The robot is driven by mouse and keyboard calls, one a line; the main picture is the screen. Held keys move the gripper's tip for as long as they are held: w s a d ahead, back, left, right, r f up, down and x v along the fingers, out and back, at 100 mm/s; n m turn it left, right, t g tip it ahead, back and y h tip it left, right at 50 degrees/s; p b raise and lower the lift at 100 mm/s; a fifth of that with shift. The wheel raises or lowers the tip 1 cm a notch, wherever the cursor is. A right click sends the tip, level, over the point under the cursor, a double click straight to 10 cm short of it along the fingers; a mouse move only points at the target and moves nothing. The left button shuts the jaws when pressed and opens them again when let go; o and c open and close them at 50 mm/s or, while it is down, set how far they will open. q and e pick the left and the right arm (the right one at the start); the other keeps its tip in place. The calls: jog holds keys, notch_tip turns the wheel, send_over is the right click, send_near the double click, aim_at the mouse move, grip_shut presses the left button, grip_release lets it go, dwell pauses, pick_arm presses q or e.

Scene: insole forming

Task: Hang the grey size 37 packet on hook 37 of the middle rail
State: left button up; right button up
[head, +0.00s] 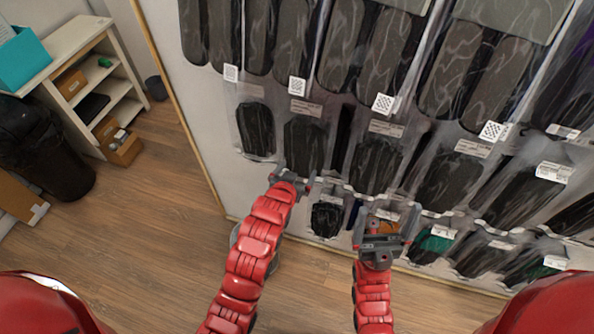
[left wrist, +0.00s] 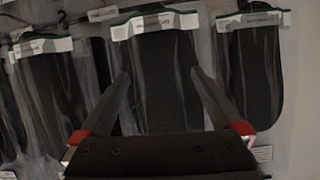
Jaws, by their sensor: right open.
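Dark grey insole packets in clear sleeves hang in rows on the wall. Size numbers are too small to read, so I cannot tell which packet or hook is 37. In the head view, my left gripper (head: 294,181) is at the lower end of a middle-row packet (head: 304,145). In the left wrist view, the left gripper (left wrist: 160,76) is open, its fingers apart in front of a dark packet (left wrist: 157,65) with a white header; I see no grip on it. My right gripper (head: 382,228) is open in front of the lower row, apparently empty.
Upper-row packets (head: 345,45) hang low over the middle row. Lower-row packets, one with green (head: 432,243), hang near the floor. A white shelf (head: 88,65) and a black bin (head: 45,155) stand at left. The wooden floor (head: 150,225) between is clear.

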pick_arm(q)
jog(key=shift+s, duration=0.1)
jog(key=shift+s+a, duration=0.15)
jog(key=shift+s, duration=0.15)
jog(key=p+v, duration=0.9)
jog(key=v, duration=0.7)
jog(key=shift+s+r+p, duration=0.25)
jog(key=shift+p, duration=0.15)
jog(key=shift+a, duration=0.1)
